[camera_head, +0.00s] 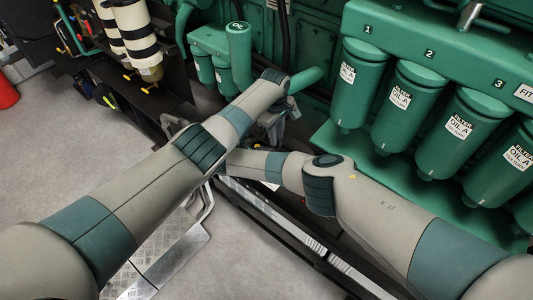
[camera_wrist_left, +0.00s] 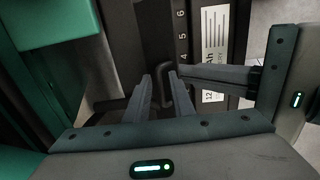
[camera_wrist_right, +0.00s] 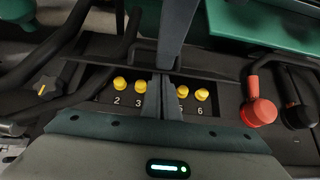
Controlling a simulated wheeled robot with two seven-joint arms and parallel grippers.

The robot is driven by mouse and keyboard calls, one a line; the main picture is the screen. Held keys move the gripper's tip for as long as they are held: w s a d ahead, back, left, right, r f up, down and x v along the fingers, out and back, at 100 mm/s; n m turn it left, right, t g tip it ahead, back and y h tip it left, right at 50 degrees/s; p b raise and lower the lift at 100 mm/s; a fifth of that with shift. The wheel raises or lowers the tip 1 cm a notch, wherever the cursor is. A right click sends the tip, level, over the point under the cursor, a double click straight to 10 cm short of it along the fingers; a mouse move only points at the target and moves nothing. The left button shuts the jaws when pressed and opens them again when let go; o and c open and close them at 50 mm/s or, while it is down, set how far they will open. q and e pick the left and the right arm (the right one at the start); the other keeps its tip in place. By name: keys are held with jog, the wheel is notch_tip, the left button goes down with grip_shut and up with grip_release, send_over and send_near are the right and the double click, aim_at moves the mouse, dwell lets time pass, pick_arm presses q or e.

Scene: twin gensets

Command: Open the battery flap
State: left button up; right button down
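The battery is seen close up. In the right wrist view its dark top shows a row of yellow numbered caps (camera_wrist_right: 140,86), a red terminal clamp (camera_wrist_right: 258,112) and a black one (camera_wrist_right: 299,116). A dark slab, apparently the flap (camera_wrist_right: 95,60), runs behind the caps and looks raised. In the left wrist view the flap (camera_wrist_left: 155,35) seems to hide the caps; a dark bent handle (camera_wrist_left: 186,100) shows by the fingers. My left gripper (camera_wrist_left: 161,84) is narrowly open, its fingertips by this handle. My right gripper (camera_wrist_right: 164,84) is shut over the cap row, apparently empty.
Green filter canisters (camera_head: 357,85) line the right side of the head view. Dark hoses (camera_wrist_right: 62,50) run beside the battery. A metal step (camera_head: 165,250) and rail stand in front. Grey floor (camera_head: 60,130) at the left is free. My arms hide most of the battery.

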pick_arm(q)
jog(key=shift+s+a+f, duration=0.2)
jog(key=shift+a+f, duration=0.1)
pick_arm(e)
jog(key=shift+w+d+r, duration=0.3)
jog(key=shift+w+d, duration=0.1)
jog(key=shift+d, duration=0.05)
pick_arm(q)
jog(key=shift+r, duration=0.1)
jog(key=shift+w+r, duration=0.1)
jog(key=shift+r, duration=0.4)
pick_arm(e)
jog(key=shift+w+d+f, duration=0.1)
pick_arm(q)
notch_tip(320, 180, up, 11)
jog(key=shift+s+r, duration=0.2)
jog(key=shift+s, duration=0.05)
pick_arm(e)
jog(key=shift+s+a+f, duration=0.15)
jog(key=shift+s+a, duration=0.2)
jog(key=shift+a, duration=0.05)
pick_arm(q)
jog(key=shift+f, duration=0.1)
